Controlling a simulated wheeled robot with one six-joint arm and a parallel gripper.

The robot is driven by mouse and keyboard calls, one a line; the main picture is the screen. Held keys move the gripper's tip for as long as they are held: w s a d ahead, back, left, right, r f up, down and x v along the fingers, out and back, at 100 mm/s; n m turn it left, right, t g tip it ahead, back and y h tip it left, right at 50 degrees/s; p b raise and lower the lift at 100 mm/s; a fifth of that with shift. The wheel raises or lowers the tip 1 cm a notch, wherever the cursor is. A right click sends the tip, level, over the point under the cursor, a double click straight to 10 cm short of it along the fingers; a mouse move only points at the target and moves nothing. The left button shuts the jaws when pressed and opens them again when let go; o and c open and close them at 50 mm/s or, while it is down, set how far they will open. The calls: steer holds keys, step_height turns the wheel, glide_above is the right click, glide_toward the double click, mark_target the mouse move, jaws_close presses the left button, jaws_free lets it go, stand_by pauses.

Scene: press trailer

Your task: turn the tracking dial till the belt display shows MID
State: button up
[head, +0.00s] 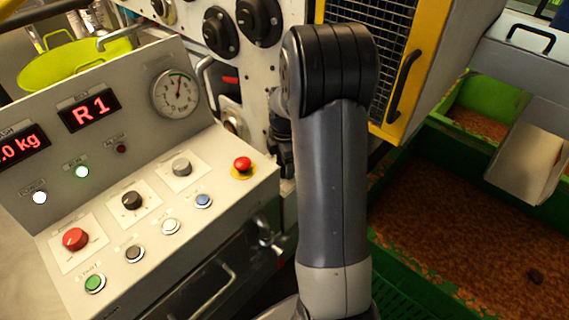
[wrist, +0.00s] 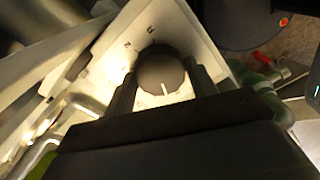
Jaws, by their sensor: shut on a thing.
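The tracking dial (wrist: 160,70) is a round dark grey knob with a white pointer line, on a pale plate with small letters, in the wrist view. My gripper (wrist: 163,82) is shut on it, one finger on each side. The pointer line lies toward the gripper side of the knob. In the head view my arm hides the dial and most of the gripper.
The console (head: 225,190) carries a kg display (head: 20,145), a round gauge (head: 176,94), a red knob (head: 75,239), several buttons and a red emergency button (head: 242,163). A yellow-framed mesh guard (head: 408,60) and a green-edged bin (head: 450,240) stand to the right.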

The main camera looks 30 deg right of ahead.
steer(key=shift+n, duration=1.3)
steer(key=o, duration=1)
steer(key=shift+c, duration=0.2)
